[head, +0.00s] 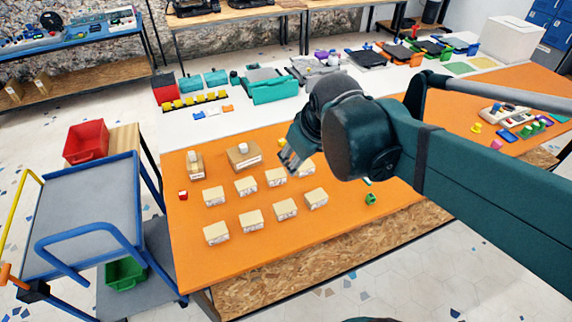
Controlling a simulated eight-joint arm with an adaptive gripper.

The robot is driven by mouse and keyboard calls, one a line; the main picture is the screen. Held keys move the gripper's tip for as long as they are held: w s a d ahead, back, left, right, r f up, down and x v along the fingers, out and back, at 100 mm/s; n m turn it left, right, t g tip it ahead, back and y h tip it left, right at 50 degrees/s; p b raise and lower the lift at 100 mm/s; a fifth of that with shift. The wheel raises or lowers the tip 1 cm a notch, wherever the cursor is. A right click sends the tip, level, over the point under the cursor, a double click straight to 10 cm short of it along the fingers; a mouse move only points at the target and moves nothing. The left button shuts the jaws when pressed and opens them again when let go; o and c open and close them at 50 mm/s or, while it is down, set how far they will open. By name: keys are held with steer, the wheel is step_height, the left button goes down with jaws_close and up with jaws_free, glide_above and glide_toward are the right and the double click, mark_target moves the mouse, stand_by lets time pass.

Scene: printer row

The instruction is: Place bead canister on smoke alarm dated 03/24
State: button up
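My gripper (290,160) hangs over the middle of the orange table, pointing down and left, close to the pale boxes. Whether its fingers are apart or hold anything is too small to tell. Several pale, cream-topped boxes with printed fronts (251,220) stand in rough rows below and beside it. Their print is too small to read, so I cannot tell which bears 03/24. Two brown boxes, one at left (195,170) and one nearer the gripper (243,158), each carry a small white item. I cannot identify the bead canister for certain. My arm hides part of the table.
A small red block (183,195) lies at the table's left, and a small green object (371,199) near its front edge. A blue-framed cart (85,215) stands left. Teal cases (273,90) and a yellow row (195,101) sit behind. The table's front left is clear.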

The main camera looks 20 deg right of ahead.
steer(key=s+a+m+t, duration=0.1)
steer(key=s+a+m, duration=0.2)
steer(key=s, duration=0.3)
steer(key=shift+a+f+y, duration=0.3)
steer(key=shift+a+f, duration=0.1)
steer(key=shift+a, duration=0.3)
